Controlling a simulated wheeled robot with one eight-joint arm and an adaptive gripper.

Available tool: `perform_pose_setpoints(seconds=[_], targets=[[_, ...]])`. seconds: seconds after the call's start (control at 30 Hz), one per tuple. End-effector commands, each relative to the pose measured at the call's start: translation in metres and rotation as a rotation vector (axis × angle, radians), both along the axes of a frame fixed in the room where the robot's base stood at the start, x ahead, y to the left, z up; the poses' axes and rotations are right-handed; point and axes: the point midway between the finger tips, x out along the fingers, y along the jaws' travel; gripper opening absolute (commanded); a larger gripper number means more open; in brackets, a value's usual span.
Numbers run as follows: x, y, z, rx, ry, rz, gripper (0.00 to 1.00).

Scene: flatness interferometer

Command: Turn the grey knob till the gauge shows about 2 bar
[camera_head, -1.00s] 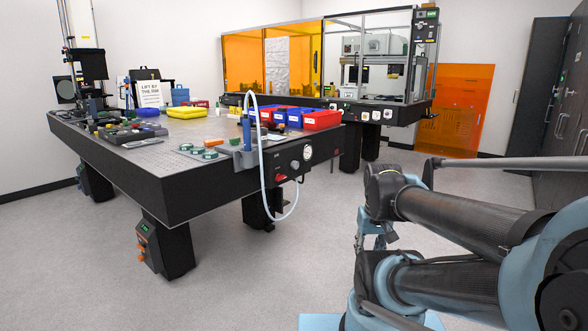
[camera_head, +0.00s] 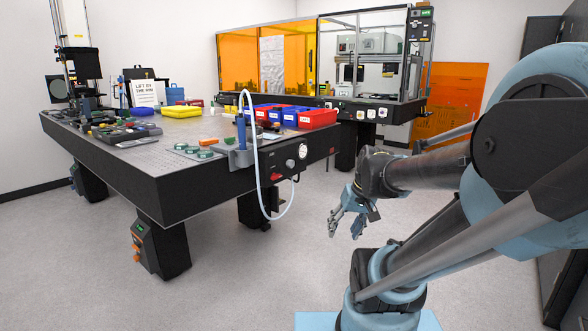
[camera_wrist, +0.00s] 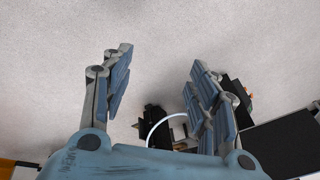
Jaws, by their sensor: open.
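The grey knob (camera_head: 291,163) sits on the black front panel at the right end of the near optical table. The round white gauge (camera_head: 303,151) is just above and right of it; its reading is too small to make out. My gripper (camera_head: 346,228) hangs open and empty in the air, to the right of and below the panel and apart from it. In the wrist view my gripper (camera_wrist: 155,85) shows its two fingers spread wide over the floor. The knob and gauge cannot be made out in the wrist view.
A pale hose (camera_head: 262,190) loops down in front of the panel, left of the knob. A red control (camera_head: 276,177) sits below left of it. The table (camera_head: 170,190) carries trays and red and blue bins (camera_head: 316,118). Floor between the table and my arm is clear.

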Motion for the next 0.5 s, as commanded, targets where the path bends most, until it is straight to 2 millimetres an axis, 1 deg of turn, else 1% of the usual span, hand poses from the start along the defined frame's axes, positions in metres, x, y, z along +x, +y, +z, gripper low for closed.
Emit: perform_pose_setpoints(seconds=[0.03,0.3,0.5], targets=[[0.012,0.005,0.004,0.026,-0.011,0.007,0.54],[0.072,0.034,0.022,0.174,-0.085,0.055,0.54],[0.118,0.051,0.033,0.278,-0.150,0.082,0.54]])
